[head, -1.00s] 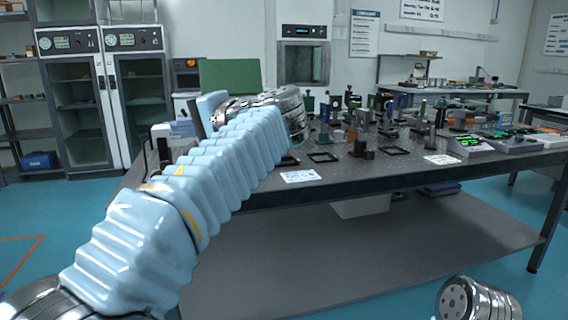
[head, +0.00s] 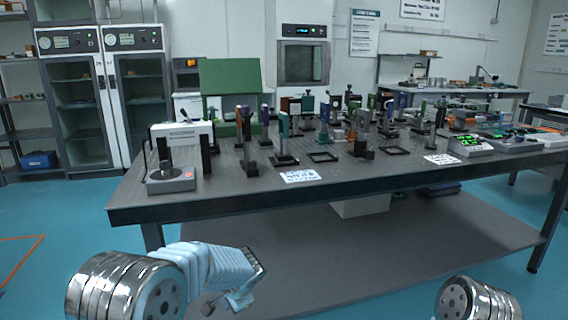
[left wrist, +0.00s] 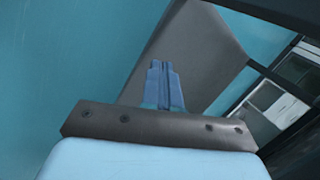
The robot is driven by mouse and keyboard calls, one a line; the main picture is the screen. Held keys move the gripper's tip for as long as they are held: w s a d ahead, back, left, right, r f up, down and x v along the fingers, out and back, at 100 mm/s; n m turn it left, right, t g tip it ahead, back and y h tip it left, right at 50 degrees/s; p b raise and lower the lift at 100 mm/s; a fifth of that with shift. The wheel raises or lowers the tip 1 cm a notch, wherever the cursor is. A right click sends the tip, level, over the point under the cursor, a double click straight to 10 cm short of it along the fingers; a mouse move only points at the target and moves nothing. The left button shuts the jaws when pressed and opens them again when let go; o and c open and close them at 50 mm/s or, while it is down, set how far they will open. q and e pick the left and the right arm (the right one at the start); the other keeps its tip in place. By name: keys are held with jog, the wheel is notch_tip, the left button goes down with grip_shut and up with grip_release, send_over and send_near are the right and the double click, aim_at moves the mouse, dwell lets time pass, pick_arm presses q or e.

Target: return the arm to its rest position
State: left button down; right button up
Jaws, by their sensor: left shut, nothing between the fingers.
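My left arm is folded low in front of the table in the head view, with its pale blue sleeve bent to the right. My left gripper (head: 240,299) is at the lower middle left, below the table top and clear of it. In the left wrist view its blue fingers (left wrist: 164,86) are together with nothing between them. They point past the grey lower shelf and the blue floor. Of my right arm only a metal joint shows at the bottom right of the head view; its gripper is out of frame.
The optical table (head: 230,198) carries several post-mounted optics, a grey device with a round plate (head: 170,180) at its left end and a white label card (head: 300,176) near the front edge. Its lower shelf (head: 340,250) is mostly bare. Blue floor (head: 60,215) is open at left.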

pick_arm(q)
jog(key=s+d+f+n+g+h, duration=0.1)
jog(key=s+f+h, duration=0.1)
jog(key=s+f, duration=0.35)
jog(key=s+f+n+g+h, duration=0.1)
jog(key=s+f+g, duration=0.15)
jog(key=f, duration=0.55)
jog(key=s+d+f+n+h, duration=0.1)
jog(key=s+f+n, duration=0.3)
jog(key=s, duration=0.7)
jog(key=s+d+f+n+h, duration=0.1)
jog(key=s+f+n+h, duration=0.2)
jog(key=s, duration=0.8)
notch_tip(320, 180, down, 4)
jog(key=n, duration=0.2)
jog(key=shift+d+n+h, duration=0.3)
jog(key=shift+d+h, duration=0.1)
jog(key=shift+w, duration=0.15)
